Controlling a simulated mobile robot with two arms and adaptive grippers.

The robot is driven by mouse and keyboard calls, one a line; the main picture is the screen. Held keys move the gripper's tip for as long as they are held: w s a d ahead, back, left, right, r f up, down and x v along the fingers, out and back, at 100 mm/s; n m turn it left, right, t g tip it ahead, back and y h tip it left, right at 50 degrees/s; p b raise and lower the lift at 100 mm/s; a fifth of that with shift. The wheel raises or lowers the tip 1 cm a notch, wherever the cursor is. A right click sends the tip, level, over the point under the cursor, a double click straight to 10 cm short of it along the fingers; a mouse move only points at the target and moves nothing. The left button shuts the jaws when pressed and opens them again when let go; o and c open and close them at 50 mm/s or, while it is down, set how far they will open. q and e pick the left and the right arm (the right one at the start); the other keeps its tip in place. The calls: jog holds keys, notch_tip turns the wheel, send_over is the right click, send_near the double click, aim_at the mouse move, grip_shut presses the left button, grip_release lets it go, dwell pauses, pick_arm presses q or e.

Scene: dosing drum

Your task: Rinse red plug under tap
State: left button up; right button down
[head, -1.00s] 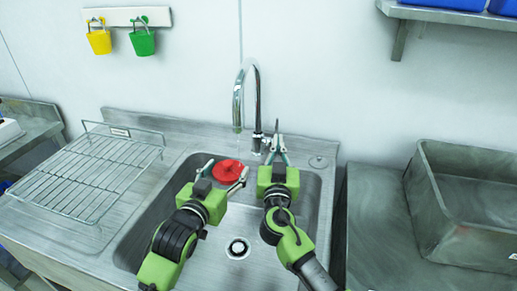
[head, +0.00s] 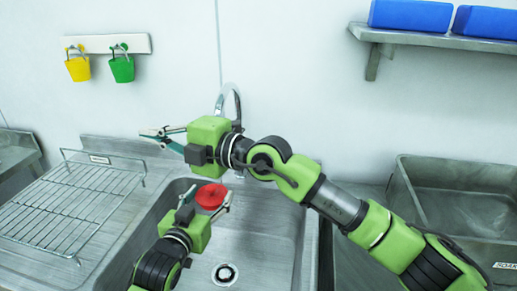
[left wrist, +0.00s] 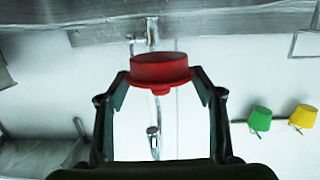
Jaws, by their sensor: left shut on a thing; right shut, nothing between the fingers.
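The red plug (head: 211,197) is a round red disc held over the sink basin. My left gripper (head: 209,195) is shut on it, with a finger on each side. In the left wrist view the plug (left wrist: 160,70) sits between the fingertips, with the tap behind it. The chrome tap (head: 231,92) stands at the back of the sink; my right arm hides its lower part, so I cannot tell whether water runs. My right gripper (head: 150,135) is shut and empty, pointing left in front of the wall, above and left of the plug.
The steel sink (head: 270,250) has a drain (head: 225,274) in its floor. A wire rack (head: 70,200) lies on the left drainboard. Yellow (head: 78,68) and green (head: 122,69) cups hang on the wall. A steel tub (head: 480,240) stands right; a shelf (head: 440,38) holds blue boxes.

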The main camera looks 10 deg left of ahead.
notch_tip(320, 180, down, 8)
jog(key=d+n+h, duration=0.1)
jog(key=n+h, duration=0.3)
jog(key=h, duration=0.1)
jog(key=w+d+f+t+h, duration=0.1)
jog(key=w+d+h, duration=0.1)
jog(key=d, duration=0.1)
jog(key=w+d+f+n+t+h, duration=0.1)
jog(key=w+d+f+h, duration=0.1)
jog(key=d, duration=0.1)
jog(key=w+d+f+t+h, duration=0.1)
jog(key=w+d+f+h, duration=0.1)
jog(key=w+d, duration=0.1)
jog(key=shift+d+f+t+h, duration=0.1)
jog(key=shift+d+t+h, duration=0.2)
jog(key=shift+d, duration=0.1)
jog(key=w+d+r+t+h, duration=0.2)
jog(key=w+d+t+h, duration=0.15)
jog(key=w+d, duration=0.4)
jog(key=w+d+r+x, duration=0.1)
jog(key=x, duration=0.9)
jog(key=shift+w+d+f+n+h, duration=0.2)
jog(key=shift+w+n+h, duration=0.1)
jog(key=shift+h, duration=0.15)
jog(key=shift+a+g, duration=0.1)
jog(key=shift+g, duration=0.15)
